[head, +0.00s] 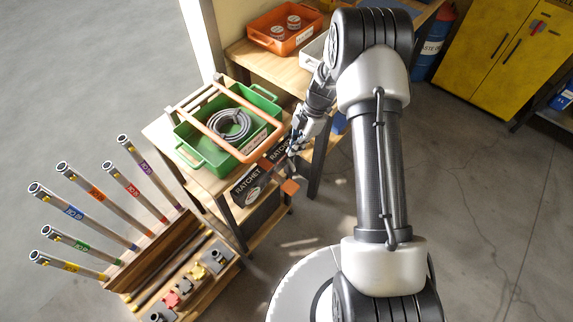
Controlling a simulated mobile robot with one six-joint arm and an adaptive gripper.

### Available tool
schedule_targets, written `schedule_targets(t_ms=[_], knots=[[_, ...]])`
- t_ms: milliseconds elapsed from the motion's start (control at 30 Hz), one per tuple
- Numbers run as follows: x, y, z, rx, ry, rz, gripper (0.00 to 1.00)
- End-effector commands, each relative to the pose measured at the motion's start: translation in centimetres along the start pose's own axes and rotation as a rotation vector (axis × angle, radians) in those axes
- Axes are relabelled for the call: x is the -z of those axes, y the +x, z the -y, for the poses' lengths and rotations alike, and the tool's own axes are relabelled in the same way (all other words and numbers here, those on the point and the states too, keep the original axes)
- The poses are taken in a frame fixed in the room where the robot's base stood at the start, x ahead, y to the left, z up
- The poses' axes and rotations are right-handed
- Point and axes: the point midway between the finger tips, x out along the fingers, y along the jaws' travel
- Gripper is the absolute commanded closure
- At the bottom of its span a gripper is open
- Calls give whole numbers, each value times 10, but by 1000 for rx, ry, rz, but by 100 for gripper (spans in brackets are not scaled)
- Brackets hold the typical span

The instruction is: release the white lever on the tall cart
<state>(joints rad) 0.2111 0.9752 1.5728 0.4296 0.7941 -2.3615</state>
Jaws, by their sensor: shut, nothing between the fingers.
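A wooden stand (190,180) at centre left carries a green crate with an orange frame over it; I cannot tell whether this is the tall cart. I cannot make out a white lever with certainty. A low wooden rack (150,250) at the lower left holds several tilted metal tubes with coloured bands. Small red, yellow, pale and dark parts (185,285) sit along its front. My gripper (294,146) is shut and empty, beside the right side of the green crate and above the boxes marked RATCHET. My wrist hides part of the stand's right edge.
The green crate (186,153) holds a coiled grey hose (230,124). RATCHET boxes (247,187) are below it. An orange bin (265,38) stands on a wooden bench behind. A yellow cabinet (490,50) and blue drum (432,50) are at the back right. Floor at left is clear.

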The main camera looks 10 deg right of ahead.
Motion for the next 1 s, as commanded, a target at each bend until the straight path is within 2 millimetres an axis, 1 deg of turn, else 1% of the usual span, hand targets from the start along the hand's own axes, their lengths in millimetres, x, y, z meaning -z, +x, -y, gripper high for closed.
schedule_targets(t_ms=[67,167,267,500,600,700,800,1000], knots=[[0,2,0,1,0,0,100],[0,10,0,1,0,0,100],[0,26,1,4,1,-1,100],[0,70,1,3,1,-1,100],[0,85,1,3,1,0,100],[0,94,1,1,2,0,100],[0,99,0,0,2,0,100],[0,100,0,0,1,1,100]])
